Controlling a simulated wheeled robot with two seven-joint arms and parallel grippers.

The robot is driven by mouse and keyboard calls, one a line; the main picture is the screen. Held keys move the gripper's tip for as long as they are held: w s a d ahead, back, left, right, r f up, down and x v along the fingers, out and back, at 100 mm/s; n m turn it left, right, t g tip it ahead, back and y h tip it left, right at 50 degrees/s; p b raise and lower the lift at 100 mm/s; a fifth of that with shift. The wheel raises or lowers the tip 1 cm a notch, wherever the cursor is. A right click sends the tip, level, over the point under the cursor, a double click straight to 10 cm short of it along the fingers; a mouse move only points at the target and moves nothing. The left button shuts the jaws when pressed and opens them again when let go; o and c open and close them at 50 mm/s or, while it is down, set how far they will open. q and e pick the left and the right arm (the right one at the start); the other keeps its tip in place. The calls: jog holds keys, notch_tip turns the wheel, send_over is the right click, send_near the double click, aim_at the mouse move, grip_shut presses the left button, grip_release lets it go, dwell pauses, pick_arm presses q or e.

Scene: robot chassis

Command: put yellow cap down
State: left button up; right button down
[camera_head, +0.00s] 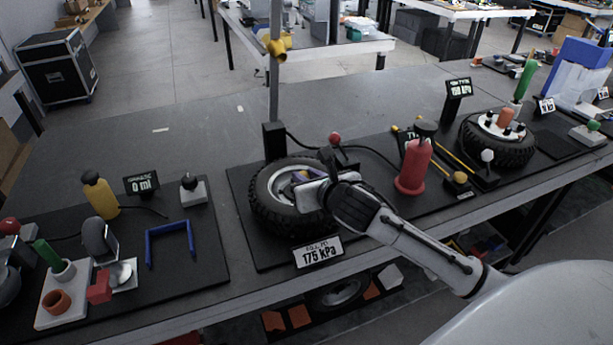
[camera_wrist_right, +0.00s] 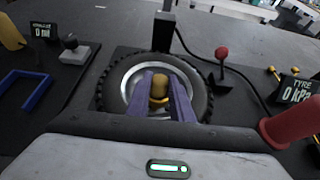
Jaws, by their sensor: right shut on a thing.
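The yellow cap (camera_wrist_right: 159,86) is between the purple fingers of my right gripper (camera_wrist_right: 165,98) in the right wrist view. The gripper is shut on it, over the wheel with the black tyre (camera_wrist_right: 199,99). In the head view my right gripper (camera_head: 301,176) reaches over this tyre (camera_head: 262,213) from the right, and the cap is hard to make out there. I cannot tell whether the cap touches the wheel. My left gripper is not in view.
A blue frame (camera_head: 170,243) lies left. A vertical post (camera_head: 274,90) rises behind the tyre.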

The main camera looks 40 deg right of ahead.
jog(key=shift+f, duration=0.15)
jog(key=c, duration=1.6)
grip_release()
jog(key=shift+o, duration=0.2)
jog(key=shift+s+r, duration=0.1)
jog(key=shift+r, duration=0.1)
jog(key=v, duration=1.2)
jog(key=shift+f, duration=0.1)
